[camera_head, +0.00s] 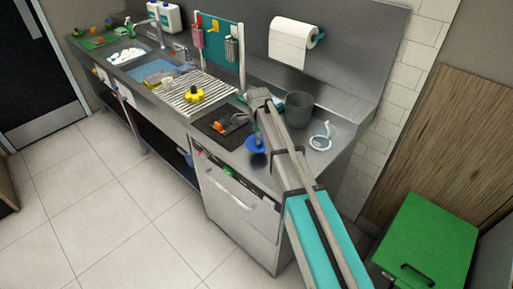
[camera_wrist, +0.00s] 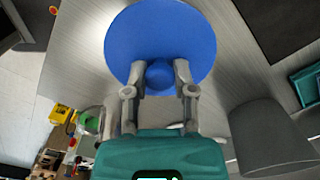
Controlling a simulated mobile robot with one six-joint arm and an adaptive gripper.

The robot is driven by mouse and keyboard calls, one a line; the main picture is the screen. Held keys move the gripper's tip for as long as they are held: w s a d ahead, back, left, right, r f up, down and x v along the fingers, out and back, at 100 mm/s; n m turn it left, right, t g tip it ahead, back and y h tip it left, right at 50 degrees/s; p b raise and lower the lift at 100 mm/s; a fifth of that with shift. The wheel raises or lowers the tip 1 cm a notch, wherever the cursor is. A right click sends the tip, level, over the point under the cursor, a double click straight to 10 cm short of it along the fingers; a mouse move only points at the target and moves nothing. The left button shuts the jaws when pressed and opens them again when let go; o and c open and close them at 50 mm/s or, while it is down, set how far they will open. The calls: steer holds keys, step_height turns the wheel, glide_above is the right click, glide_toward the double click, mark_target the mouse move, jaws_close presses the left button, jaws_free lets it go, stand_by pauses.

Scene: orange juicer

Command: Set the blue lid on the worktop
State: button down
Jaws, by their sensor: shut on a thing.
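The blue lid (camera_wrist: 160,32) is a round disc with a ball-like knob (camera_wrist: 160,74) in the wrist view. My gripper (camera_wrist: 161,80) is shut on the knob, one finger on each side. In the head view the lid (camera_head: 255,145) shows at the front edge of the steel worktop (camera_head: 285,160), partly behind my arm. I cannot tell whether the lid touches the worktop or is held above it. My gripper's fingertips are hidden in the head view.
A grey pot (camera_head: 298,108) stands right of my arm, with a white round item (camera_head: 321,138) in front of it. Left of the lid is a dark tray (camera_head: 212,132) with an orange item. A ribbed drainboard (camera_head: 172,92) lies further left. Bare worktop shows around the lid.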

steer(key=shift+w+f, duration=0.1)
stand_by(0.3)
steer(key=shift+w+a+f+b, duration=0.15)
steer(key=shift+w+f+b, duration=0.3)
steer(key=shift+f+b, duration=0.2)
steer(key=shift+s+f+b, duration=0.1)
steer(key=shift+f+b, duration=1.25)
steer(key=shift+f, duration=0.05)
steer(key=shift+f, duration=0.1)
steer(key=shift+c, duration=2.2)
jaws_free()
step_height(320, 180, up, 12)
steer(key=p, duration=1.2)
